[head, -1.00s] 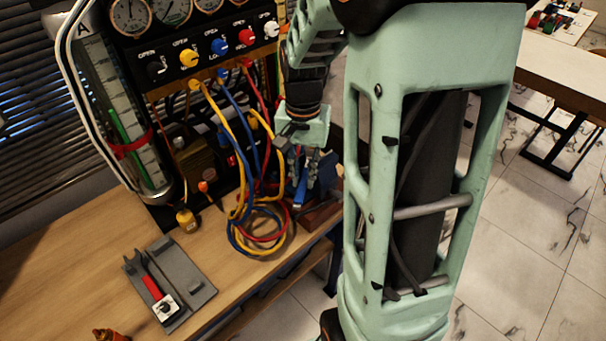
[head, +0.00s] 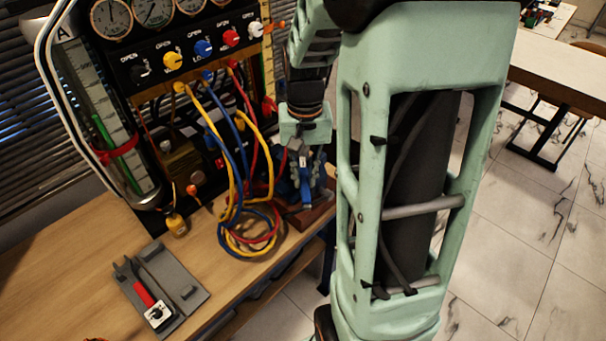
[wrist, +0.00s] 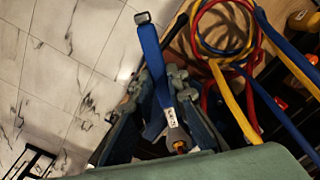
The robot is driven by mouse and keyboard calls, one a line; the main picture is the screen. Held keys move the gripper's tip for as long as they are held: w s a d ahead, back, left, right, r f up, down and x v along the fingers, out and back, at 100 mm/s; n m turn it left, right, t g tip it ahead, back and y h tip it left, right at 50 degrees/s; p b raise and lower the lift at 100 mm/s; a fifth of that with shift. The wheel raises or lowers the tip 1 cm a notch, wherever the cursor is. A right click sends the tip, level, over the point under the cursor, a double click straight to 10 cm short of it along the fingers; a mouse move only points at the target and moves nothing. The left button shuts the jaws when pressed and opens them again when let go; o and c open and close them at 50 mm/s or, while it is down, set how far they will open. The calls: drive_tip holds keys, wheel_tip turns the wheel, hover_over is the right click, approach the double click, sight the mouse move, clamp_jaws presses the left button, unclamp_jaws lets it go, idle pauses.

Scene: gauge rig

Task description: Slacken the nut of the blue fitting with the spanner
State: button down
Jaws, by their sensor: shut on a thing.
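My gripper (head: 305,165) is shut on a long blue tool with a white label, which I take to be the spanner (head: 305,184). In the wrist view the blue spanner (wrist: 151,45) passes between the dark fingers (wrist: 165,85), with a grey end pointing outward and its label near the palm. The gripper hangs over the right part of the bench, right of the looped hoses. The blue fitting (head: 206,76) appears to be under the blue knob, at the top of the blue hose. Its nut is too small to make out.
Yellow, blue and red hoses (head: 247,238) coil on the bench beside a reddish-brown block (head: 308,215) below my gripper. A grey tray (head: 189,292) holds a red-handled tool (head: 144,293). The panel (head: 140,62) carries gauges and coloured knobs.

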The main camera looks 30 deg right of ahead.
drive_tip(key=shift+s+d+n, duration=0.2)
drive_tip(key=shift+d+n, duration=0.5)
drive_tip(key=shift+d, duration=0.05)
drive_tip(key=shift+s+d+n, duration=0.2)
drive_tip(key=shift+d+n, duration=0.5)
idle(1.1)
drive_tip(key=shift+d+n, duration=1.4)
drive_tip(key=shift+d, duration=0.2)
idle(1.3)
drive_tip(key=shift+a+m, duration=0.9)
drive_tip(key=shift+a, duration=0.1)
drive_tip(key=shift+s, duration=0.1)
idle(0.4)
